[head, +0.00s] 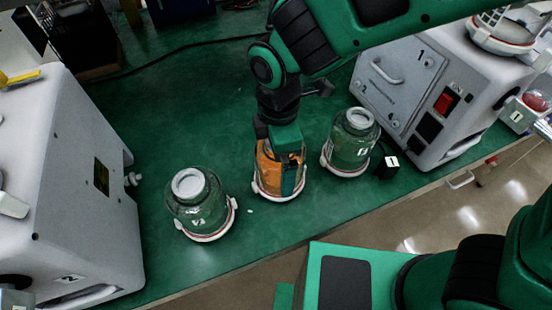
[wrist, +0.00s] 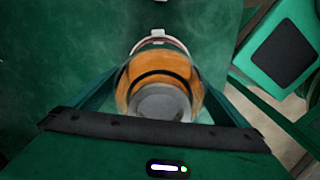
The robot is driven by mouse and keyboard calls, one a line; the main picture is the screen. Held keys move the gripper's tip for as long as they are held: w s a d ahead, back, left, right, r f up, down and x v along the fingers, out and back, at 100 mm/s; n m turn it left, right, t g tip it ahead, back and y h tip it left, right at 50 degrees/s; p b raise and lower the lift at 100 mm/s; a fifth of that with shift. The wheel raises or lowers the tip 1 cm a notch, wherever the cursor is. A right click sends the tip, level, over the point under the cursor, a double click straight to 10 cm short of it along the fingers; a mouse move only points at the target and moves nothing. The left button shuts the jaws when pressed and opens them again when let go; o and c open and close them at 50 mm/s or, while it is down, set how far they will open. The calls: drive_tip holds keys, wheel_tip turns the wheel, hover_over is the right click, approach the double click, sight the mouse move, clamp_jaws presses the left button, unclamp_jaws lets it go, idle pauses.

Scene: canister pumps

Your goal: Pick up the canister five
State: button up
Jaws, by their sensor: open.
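An orange canister (head: 266,172) stands upright on a white ring base in the middle of the green table. My gripper (head: 279,176) is lowered over it from above, with its green fingers on either side of the canister, open. In the wrist view the orange canister (wrist: 158,72) with its grey lid lies between the two spread fingers; contact cannot be told. A green glass canister (head: 196,205) stands to the left, and another (head: 351,143) to the right, each on a white ring. The orange canister's number is hidden, and the other labels are too small to read surely.
A white pump unit (head: 80,190) stands at the left and a white unit marked 1 (head: 415,85) at the right. A small black block (head: 387,168) sits by the right canister. Green table (head: 165,115) behind the canisters is free except for a black cable.

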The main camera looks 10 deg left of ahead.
drive_tip(key=c, duration=1.4)
